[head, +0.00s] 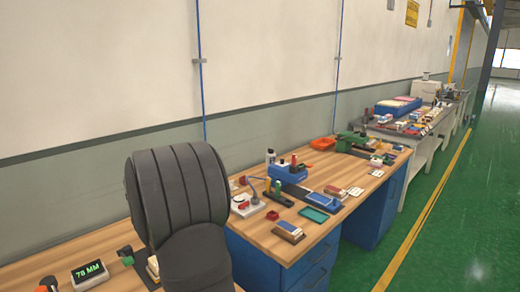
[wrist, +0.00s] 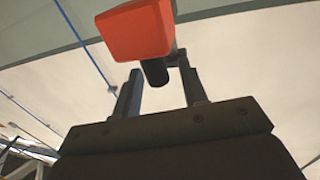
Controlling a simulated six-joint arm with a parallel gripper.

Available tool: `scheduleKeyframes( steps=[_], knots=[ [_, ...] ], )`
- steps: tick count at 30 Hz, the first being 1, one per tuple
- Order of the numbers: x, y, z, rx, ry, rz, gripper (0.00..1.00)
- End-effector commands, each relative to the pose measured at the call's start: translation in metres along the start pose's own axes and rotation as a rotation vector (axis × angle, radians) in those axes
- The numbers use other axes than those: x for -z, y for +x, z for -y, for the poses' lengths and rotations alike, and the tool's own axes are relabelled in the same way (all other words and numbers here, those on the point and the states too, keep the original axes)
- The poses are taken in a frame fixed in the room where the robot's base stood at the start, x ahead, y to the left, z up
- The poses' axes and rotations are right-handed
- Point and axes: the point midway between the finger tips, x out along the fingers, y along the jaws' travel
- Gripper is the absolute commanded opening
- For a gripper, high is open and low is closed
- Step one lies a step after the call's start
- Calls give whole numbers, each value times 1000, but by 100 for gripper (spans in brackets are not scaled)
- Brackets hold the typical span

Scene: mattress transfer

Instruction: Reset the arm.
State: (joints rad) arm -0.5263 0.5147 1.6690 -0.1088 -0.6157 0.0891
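My gripper (wrist: 157,72) shows in the wrist view with its two dark fingers apart, pointing up toward the pale wall. An orange-red block (wrist: 137,32) lies just above the fingertips in that view, with a short black cylinder (wrist: 155,72) under it in the gap between them. I cannot tell whether the fingers touch the cylinder. My gripper is not seen in the head view. A large dark grey ribbed shape (head: 178,190) stands in front of the bench in the head view and hides part of it; I cannot tell whether it is part of me.
The wooden workbench (head: 335,233) with blue cabinets runs along the wall, carrying an orange tray (head: 322,143), a teal tray (head: 314,215), a blue box (head: 288,173) and several small items. A display reading 78 MM (head: 89,273) stands lower left. The green floor (head: 470,220) at right is clear.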

Motion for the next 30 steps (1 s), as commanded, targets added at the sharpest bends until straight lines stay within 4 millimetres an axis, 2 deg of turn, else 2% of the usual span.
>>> scheduleKeyframes(
  steps=[5,11,30],
  knots=[
    [0,-9,0,0,0,0,39],
    [1,-34,0,0,0,-2,39],
    [3,-149,0,-1,0,-7,39]
  ],
)
